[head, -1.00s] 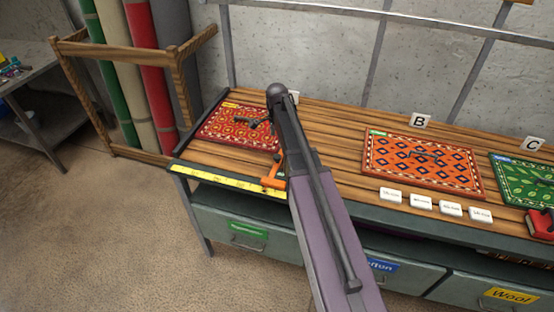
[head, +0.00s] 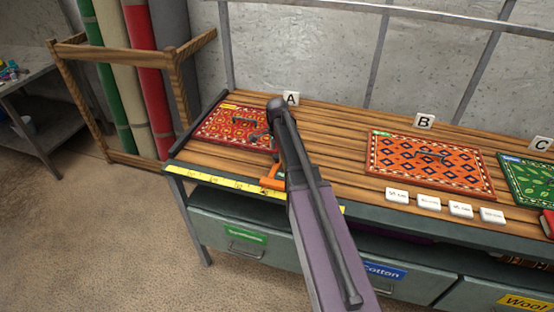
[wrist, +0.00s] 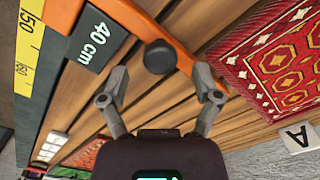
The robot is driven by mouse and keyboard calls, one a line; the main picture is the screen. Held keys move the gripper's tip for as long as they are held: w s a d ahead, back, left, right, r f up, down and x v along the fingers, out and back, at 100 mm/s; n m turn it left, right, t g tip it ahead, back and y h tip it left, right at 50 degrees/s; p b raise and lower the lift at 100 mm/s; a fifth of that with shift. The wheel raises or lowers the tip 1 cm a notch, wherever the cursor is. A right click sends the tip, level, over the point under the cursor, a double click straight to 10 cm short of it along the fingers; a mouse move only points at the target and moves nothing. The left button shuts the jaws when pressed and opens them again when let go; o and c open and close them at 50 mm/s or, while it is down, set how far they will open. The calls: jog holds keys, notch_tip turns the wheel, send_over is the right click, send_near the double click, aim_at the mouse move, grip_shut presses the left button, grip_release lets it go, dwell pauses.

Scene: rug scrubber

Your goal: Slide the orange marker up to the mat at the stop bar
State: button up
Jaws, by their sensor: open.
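The orange marker (head: 271,178) is at the bench's front edge by the yellow ruler (head: 225,182), partly hidden by my arm. In the wrist view it is an orange bar (wrist: 186,63) with a dark round knob (wrist: 160,57) and a dark "40 cm" tag (wrist: 95,38). The red patterned mat (head: 213,137) lies at label A, near the dark stop bar (head: 203,120) on the bench's left edge. My gripper (wrist: 161,77) is open, its fingers on either side of the knob, with gaps showing. In the head view it is mostly hidden behind my arm.
An orange mat (head: 385,175) at B and a green mat (head: 525,180) at C lie to the right. Several white tags (head: 428,202) sit in front of B. A wooden rack (head: 181,85) with rolls stands left of the bench.

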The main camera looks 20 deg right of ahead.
jog(key=shift+f+b, duration=0.65)
jog(key=shift+f, duration=0.3)
jog(key=c, duration=1)
